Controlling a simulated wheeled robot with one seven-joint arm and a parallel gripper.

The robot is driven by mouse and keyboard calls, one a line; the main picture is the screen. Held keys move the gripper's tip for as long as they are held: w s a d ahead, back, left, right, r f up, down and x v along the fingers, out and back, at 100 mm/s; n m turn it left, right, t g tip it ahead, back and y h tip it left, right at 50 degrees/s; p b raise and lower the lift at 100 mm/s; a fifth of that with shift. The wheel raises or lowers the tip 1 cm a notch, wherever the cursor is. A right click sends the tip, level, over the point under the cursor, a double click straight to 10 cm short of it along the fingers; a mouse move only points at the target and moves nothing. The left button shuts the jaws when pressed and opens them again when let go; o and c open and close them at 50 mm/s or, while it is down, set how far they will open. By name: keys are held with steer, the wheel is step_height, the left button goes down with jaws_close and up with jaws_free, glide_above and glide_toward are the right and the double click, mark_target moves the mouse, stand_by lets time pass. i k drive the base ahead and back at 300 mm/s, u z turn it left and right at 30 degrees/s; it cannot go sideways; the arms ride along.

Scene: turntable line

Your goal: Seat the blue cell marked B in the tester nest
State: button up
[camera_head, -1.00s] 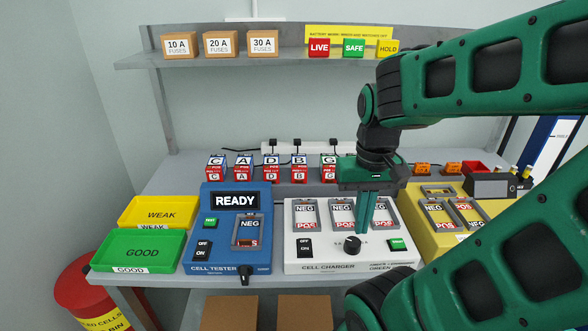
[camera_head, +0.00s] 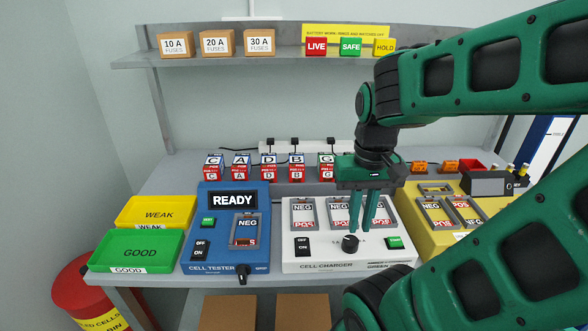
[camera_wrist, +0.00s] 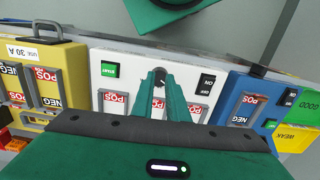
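The blue-topped cell marked B (camera_head: 296,160) stands upright in a row of lettered cells at the back of the bench. The tester nest (camera_head: 246,230) is the framed slot marked NEG on the blue cell tester (camera_head: 212,255), whose screen reads READY; no cell shows in it. My gripper (camera_head: 362,228) points down over the white cell charger (camera_head: 330,265), close behind its black knob (camera_head: 350,243). Its two fingers stand apart with nothing between them. The wrist view also shows my gripper (camera_wrist: 160,76) above the charger, and the blue tester (camera_wrist: 240,98) at right.
Cells C (camera_head: 214,162), A (camera_head: 241,162), D (camera_head: 268,162) and G (camera_head: 326,162) share the row with B. Green GOOD (camera_head: 135,250) and yellow WEAK trays (camera_head: 155,212) lie left of the tester. A yellow unit (camera_head: 440,238) stands right. A shelf (camera_head: 220,57) hangs above.

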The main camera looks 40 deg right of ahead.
mark_target(239, 208)
steer(key=z, duration=2.45)
steer(key=k, duration=1.1)
steer(key=u, duration=1.35)
steer(key=i, duration=1.05)
